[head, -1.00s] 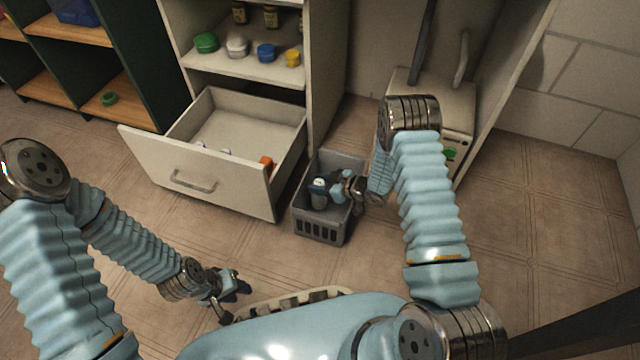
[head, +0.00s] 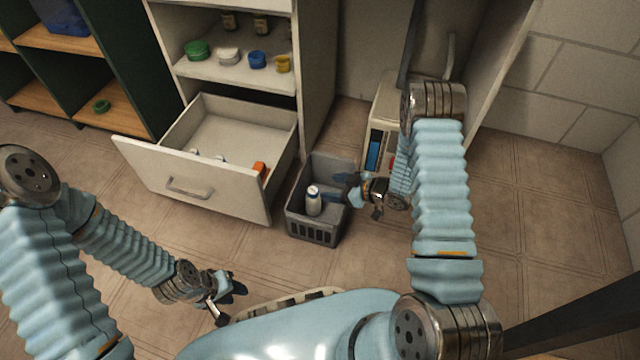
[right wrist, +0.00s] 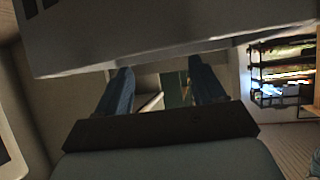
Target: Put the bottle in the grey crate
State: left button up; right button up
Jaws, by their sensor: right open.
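The white bottle (head: 313,204) stands inside the grey crate (head: 313,231) on the floor and looks roughly upright. My right gripper (head: 343,189) is at the crate's right side, just right of the bottle and apart from it. Its two blue fingers are spread and empty in the right wrist view (right wrist: 163,84). The bottle cannot be made out in that view. My left gripper (head: 228,298) hangs low in front of my body, away from the crate; its jaw opening is unclear.
An open drawer (head: 190,188) with small items is left of the crate. Shelves (head: 235,72) with jars and lids rise above it. A pale cabinet (head: 380,112) stands behind my right arm. The floor in front of the crate is clear.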

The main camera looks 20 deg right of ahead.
pick_arm(q)
jog(key=shift+r, duration=0.25)
pick_arm(e)
jog(key=shift+v, duration=1.7)
pick_arm(q)
jog(key=shift+c, duration=0.3)
